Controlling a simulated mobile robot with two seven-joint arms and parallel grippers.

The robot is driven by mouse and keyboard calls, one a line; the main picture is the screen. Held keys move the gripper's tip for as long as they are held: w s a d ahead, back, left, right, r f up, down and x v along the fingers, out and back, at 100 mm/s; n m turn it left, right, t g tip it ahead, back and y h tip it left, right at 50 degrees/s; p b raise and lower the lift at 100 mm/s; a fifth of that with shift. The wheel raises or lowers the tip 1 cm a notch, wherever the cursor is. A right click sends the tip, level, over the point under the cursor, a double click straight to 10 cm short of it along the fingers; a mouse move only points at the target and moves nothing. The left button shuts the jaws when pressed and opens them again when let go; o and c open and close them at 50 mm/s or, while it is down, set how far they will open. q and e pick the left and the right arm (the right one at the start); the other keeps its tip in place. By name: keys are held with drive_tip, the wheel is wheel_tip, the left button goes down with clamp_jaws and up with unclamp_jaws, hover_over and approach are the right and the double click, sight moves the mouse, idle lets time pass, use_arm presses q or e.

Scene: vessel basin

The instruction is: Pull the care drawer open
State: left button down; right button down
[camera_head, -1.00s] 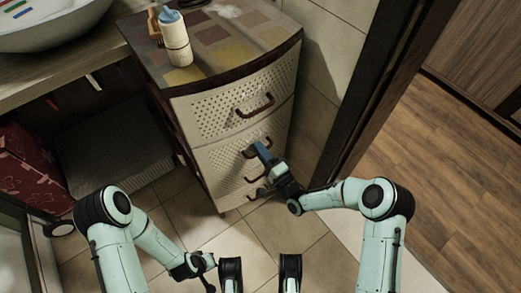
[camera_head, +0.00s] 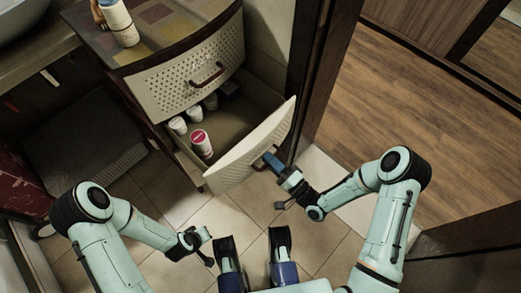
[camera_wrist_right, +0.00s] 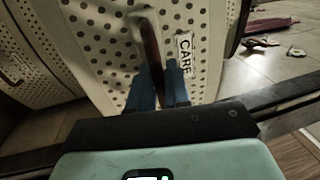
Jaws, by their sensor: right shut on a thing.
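The care drawer (camera_head: 250,146) is a cream perforated drawer below the top drawer of a cabinet. It stands pulled out, with its inside showing. Its CARE label (camera_wrist_right: 185,55) shows in the right wrist view. My right gripper (camera_head: 270,160) is shut on the dark drawer handle (camera_wrist_right: 150,42), with its blue fingers at the handle in both views. The fingers hide part of the handle. My left gripper (camera_head: 196,240) is low in the head view, away from the cabinet. Its jaws are too small to read.
Several white containers, one a pink-labelled bottle (camera_head: 201,143), stand inside the open drawer. The top drawer (camera_head: 190,80) is closed. A bottle (camera_head: 119,24) stands on the cabinet top. A dark door frame (camera_head: 318,75) is close on the right. Tiled floor lies in front.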

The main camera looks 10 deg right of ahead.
use_arm(q)
drive_tip(key=shift+s+d+r, duration=0.25)
drive_tip(key=shift+s+r, duration=0.05)
drive_tip(key=shift+s, duration=0.15)
use_arm(e)
drive_tip(key=shift+r+v, duration=0.2)
drive_tip(key=shift+v, duration=0.8)
drive_tip(key=shift+r+v, duration=0.2)
drive_tip(key=shift+v, duration=0.8)
drive_tip(key=c, duration=1.3)
unclamp_jaws()
drive_tip(key=shift+d, duration=0.1)
drive_tip(key=shift+s, duration=0.15)
